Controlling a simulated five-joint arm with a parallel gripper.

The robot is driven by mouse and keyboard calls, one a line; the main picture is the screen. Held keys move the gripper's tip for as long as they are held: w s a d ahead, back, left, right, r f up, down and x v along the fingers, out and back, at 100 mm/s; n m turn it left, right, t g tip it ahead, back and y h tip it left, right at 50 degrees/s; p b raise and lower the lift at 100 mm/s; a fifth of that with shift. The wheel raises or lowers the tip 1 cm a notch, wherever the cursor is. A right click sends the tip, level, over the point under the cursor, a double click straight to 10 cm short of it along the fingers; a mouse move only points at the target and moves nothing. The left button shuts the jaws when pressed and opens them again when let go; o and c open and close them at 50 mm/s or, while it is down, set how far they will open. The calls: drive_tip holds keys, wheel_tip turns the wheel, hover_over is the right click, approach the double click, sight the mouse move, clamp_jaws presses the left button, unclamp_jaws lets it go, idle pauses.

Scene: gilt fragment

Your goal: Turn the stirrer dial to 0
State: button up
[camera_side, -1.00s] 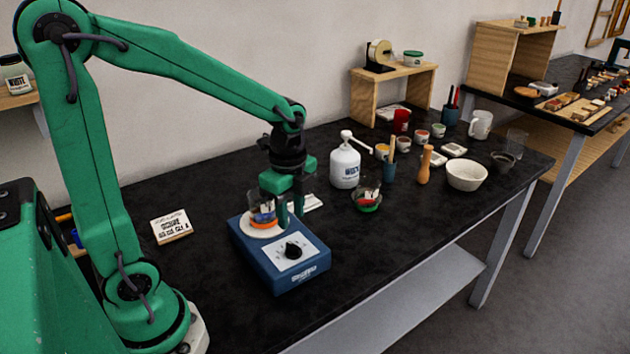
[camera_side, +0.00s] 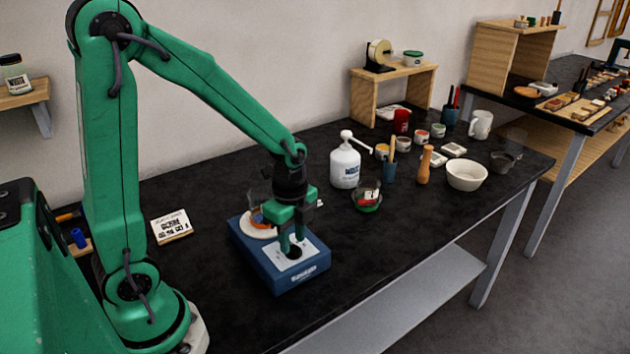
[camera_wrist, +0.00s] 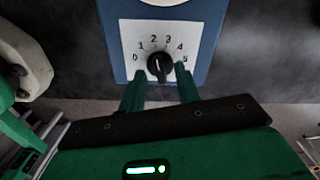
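The stirrer (camera_side: 275,275) is a blue box with a white dial plate (camera_wrist: 130,35) marked 0 to 5. Its black dial (camera_wrist: 158,66) has a pale pointer line that points roughly up in the wrist view, near the gap between 2 and 3. My gripper (camera_wrist: 160,73) is open, one finger on each side of the dial's near side; I cannot tell whether either touches it. In the side view my gripper (camera_side: 293,246) is low over the dial plate and partly hides the dial. A round white top (camera_side: 256,228) on the stirrer carries a glass vessel with orange contents, partly hidden by my gripper.
A white labelled bottle (camera_side: 345,167) and a small green dish (camera_side: 368,200) stand right of the stirrer. A label card (camera_side: 172,227) lies to its left. Several cups, jars and a white bowl (camera_side: 466,175) are farther right. The black table (camera_side: 390,260) is clear in front.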

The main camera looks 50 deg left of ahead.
drive_tip(key=shift+f, duration=0.6)
drive_tip(key=shift+c, duration=0.4)
clamp_jaws()
drive_tip(key=shift+n, duration=0.3)
drive_tip(key=n, duration=1.1)
drive_tip(key=shift+s+d, duration=0.1)
drive_tip(key=shift+r+n, duration=0.1)
drive_tip(key=shift+n, duration=0.2)
